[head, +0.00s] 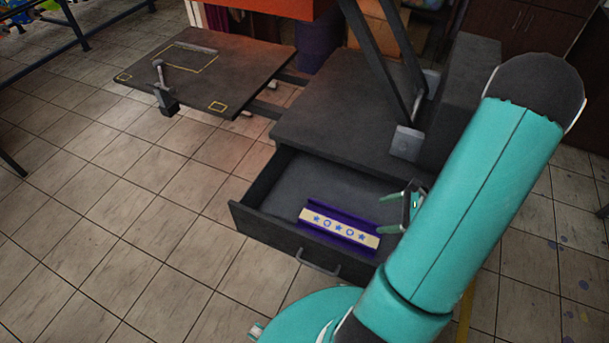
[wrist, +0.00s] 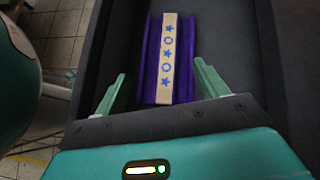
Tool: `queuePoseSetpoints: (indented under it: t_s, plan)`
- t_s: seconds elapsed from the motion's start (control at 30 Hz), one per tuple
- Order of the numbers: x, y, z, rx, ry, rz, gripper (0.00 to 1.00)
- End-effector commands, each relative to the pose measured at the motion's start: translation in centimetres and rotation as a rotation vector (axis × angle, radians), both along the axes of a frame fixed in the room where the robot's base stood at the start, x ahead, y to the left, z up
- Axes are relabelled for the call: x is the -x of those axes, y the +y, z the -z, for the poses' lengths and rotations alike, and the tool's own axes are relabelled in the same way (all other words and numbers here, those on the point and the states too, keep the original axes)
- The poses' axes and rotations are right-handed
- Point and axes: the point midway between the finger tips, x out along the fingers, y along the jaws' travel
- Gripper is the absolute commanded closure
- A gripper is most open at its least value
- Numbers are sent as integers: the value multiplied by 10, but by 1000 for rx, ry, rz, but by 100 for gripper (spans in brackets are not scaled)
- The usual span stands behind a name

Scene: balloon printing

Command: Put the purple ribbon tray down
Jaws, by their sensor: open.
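The purple ribbon tray (head: 353,234) lies in the open drawer, near its front wall. It has a cream strip with blue stars and rings along it. In the wrist view the tray (wrist: 152,75) lies ahead of my gripper (wrist: 158,82), roughly between the lines of its two green fingers. My gripper (head: 384,214) is open and empty at the right end of the tray in the head view. The fingers stand apart from the tray's sides in the wrist view. The exact height of the fingers above the drawer floor cannot be told.
The dark drawer (head: 264,194) is pulled out, with a handle (head: 318,263) on its front. Its floor behind the tray is bare. A dark machine body (head: 345,110) stands above it. A flat dark platen (head: 210,65) with yellow markings and a small upright lever (head: 163,88) is at upper left.

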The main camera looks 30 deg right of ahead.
Motion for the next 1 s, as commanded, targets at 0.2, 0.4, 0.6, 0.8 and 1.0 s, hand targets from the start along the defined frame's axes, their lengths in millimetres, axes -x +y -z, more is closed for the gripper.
queuePoseSetpoints:
  t_s: [0.2, 0.4, 0.6, 0.8, 1.0]
  plan:
    - [-42, 55, -79, 244, -63, -414, 28]
    - [-59, 110, -140, 473, -135, -769, 28]
    - [-60, 165, -194, 717, -227, -1098, 28]
    - [-48, 212, -243, 980, -342, -1392, 28]
    - [-27, 251, -288, 1264, -480, -1633, 28]
